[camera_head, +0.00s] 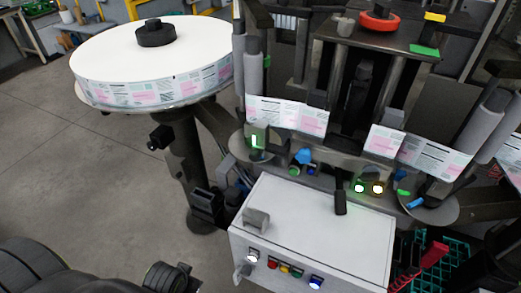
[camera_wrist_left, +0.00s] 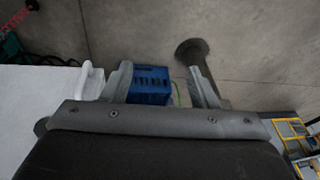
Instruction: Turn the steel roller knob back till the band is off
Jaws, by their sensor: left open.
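The label band is white with pink and dark print. It wraps the big reel (camera_head: 150,55) at the left of the head view and shows again as a left piece (camera_head: 285,115) and a right piece (camera_head: 435,157) along the labeller's front. A dark block covers the stretch between them. Grey upright rollers (camera_head: 253,75) stand above the band's left piece. A small grey knob (camera_head: 345,27) sits on the machine top; I cannot tell if it is the steel roller knob. My left gripper (camera_wrist_left: 165,75) is open and empty beside a white box edge. My right gripper is out of view.
A white control box (camera_head: 330,222) with a grey block, black lever and coloured buttons stands in front of the machine. A red ring knob (camera_head: 380,21) is on top. In the wrist view, a blue crate (camera_wrist_left: 149,84) shows beyond the fingers. Open floor lies left.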

